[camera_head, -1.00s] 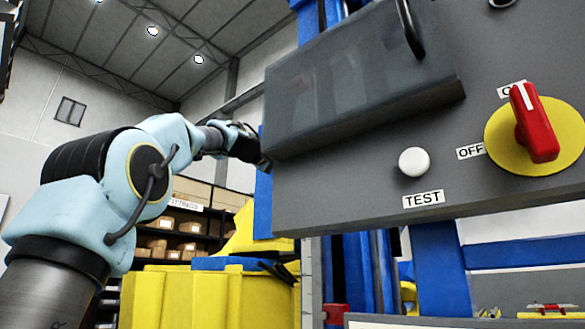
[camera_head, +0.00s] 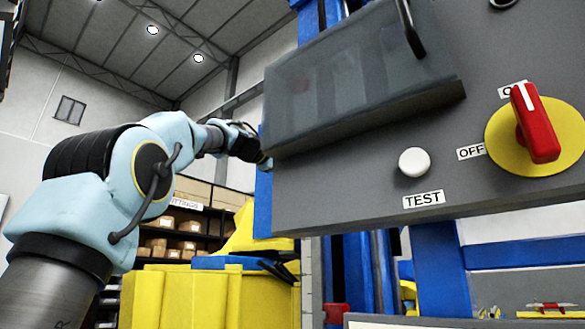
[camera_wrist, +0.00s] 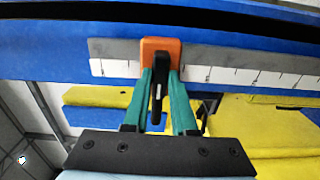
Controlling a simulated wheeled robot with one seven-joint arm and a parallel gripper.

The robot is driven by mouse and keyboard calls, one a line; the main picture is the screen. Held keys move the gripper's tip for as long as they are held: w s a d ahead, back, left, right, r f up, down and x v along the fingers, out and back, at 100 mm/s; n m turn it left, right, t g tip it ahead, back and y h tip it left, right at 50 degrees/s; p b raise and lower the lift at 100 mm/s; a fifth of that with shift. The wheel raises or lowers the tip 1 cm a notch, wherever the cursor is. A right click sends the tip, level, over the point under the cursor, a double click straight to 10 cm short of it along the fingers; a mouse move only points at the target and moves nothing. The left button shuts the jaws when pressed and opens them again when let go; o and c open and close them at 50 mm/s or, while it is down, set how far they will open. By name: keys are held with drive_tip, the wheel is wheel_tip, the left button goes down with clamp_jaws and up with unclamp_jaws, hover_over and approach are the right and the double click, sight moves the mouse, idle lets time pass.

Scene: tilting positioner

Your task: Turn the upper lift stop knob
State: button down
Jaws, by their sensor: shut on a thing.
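In the wrist view an orange stop block (camera_wrist: 160,46) sits on a pale graduated scale on a blue beam. A black knob (camera_wrist: 158,72) projects from it toward me, which looks like the lift stop knob. My gripper (camera_wrist: 160,82) has its two green fingers on either side of the knob, shut on it. The knob's far end at the block is partly hidden between the fingers. In the head view my gripper (camera_head: 262,160) reaches the left edge of the control panel, and the panel hides the knob and block.
The grey control panel (camera_head: 330,205) with a clear cover (camera_head: 360,80), a white TEST button (camera_head: 413,161) and a red rotary switch (camera_head: 536,125) stands close right of my arm. Yellow machine parts (camera_head: 210,295) lie below. The scale (camera_wrist: 250,76) extends right along the beam.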

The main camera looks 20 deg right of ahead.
idle(0.4)
drive_tip(key=c, duration=0.7)
unclamp_jaws()
drive_tip(key=shift+a, duration=0.1)
drive_tip(key=b+v, duration=0.5)
drive_tip(key=v, duration=0.5)
drive_tip(key=shift+s+a+b, duration=0.2)
drive_tip(key=shift+a+b, duration=0.05)
drive_tip(key=shift+b, duration=0.15)
